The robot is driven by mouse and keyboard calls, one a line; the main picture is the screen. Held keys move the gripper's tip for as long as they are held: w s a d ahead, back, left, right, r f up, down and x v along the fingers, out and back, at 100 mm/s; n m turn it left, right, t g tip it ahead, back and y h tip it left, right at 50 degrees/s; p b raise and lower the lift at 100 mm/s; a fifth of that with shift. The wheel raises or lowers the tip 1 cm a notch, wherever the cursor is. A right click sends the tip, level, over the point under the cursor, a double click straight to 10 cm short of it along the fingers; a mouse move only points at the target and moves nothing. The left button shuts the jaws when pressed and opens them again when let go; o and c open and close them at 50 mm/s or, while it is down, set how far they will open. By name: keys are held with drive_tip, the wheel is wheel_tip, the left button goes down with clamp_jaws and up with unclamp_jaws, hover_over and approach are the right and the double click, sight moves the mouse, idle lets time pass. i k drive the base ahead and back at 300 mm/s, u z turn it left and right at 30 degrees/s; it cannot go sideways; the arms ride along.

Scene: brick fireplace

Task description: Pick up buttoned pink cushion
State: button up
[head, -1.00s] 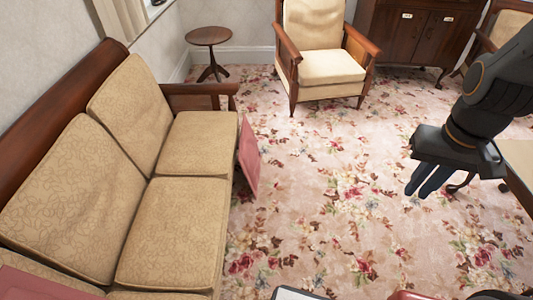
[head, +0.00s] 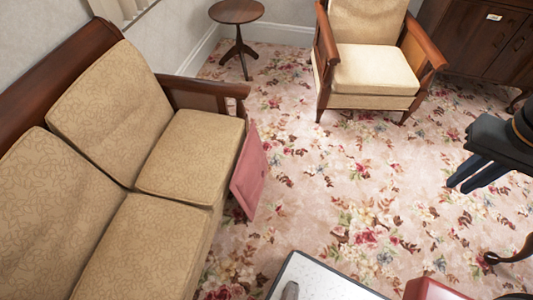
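A pink cushion (head: 249,171) leans upright against the front of the sofa (head: 176,158), near the sofa's far end. Its lower edge is at the carpet. Small marks show on its face, too small to tell clearly as buttons. My gripper (head: 466,184) is at the right side of the head view, above the carpet and well apart from the cushion. Its dark blue fingers point down and left, with nothing seen between them. The gap between the fingertips is hard to judge.
An armchair (head: 374,69) and a small round table (head: 237,12) stand at the back. A dark cabinet (head: 482,45) is at the back right. Floral carpet (head: 330,190) lies clear between the cushion and my gripper. A white-topped surface (head: 310,280) and a red object (head: 432,289) are at the bottom edge.

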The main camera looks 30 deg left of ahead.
sight(247, 184)
drive_tip(key=i, duration=0.8)
drive_tip(key=u, duration=2.95)
drive_tip(key=i, duration=0.5)
drive_tip(key=z, duration=0.05)
